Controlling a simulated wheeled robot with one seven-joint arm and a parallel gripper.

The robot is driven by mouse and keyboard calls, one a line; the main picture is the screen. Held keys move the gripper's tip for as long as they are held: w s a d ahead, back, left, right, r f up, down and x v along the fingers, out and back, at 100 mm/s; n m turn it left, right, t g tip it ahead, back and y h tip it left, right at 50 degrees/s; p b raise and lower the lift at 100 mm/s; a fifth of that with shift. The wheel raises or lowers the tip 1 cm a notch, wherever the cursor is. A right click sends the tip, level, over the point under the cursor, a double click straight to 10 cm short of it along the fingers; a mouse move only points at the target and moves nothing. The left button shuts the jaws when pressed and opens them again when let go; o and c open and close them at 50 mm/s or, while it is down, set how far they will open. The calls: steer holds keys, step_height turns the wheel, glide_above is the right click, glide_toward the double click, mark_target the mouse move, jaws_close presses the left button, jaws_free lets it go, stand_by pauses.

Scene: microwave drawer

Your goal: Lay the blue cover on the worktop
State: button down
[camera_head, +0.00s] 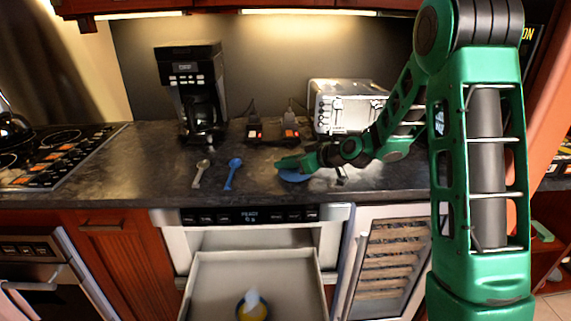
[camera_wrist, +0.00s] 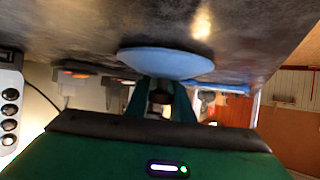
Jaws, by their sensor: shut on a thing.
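The blue cover (camera_head: 293,177) is at the worktop (camera_head: 130,165), in front of the toaster. My gripper (camera_head: 284,165) is directly over it. In the wrist view the cover (camera_wrist: 165,62) shows as a blue disc, and my gripper (camera_wrist: 160,97) is shut on its knob. The cover lies about flat against the dark worktop surface. I cannot tell whether it touches the worktop or hangs just above it. Part of the cover is hidden by my gripper in the head view.
A grey spoon (camera_head: 201,174) and a blue spoon (camera_head: 233,174) lie to the left. A coffee maker (camera_head: 190,88) and a toaster (camera_head: 345,105) stand at the back. The microwave drawer (camera_head: 222,284) is open below, with a small bowl (camera_head: 252,313) inside. The worktop's front left is clear.

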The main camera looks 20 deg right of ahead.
steer(key=c, duration=1.5)
jaws_free()
steer(key=shift+c, duration=0.2)
steer(key=v, duration=1.2)
steer(key=shift+s, duration=0.1)
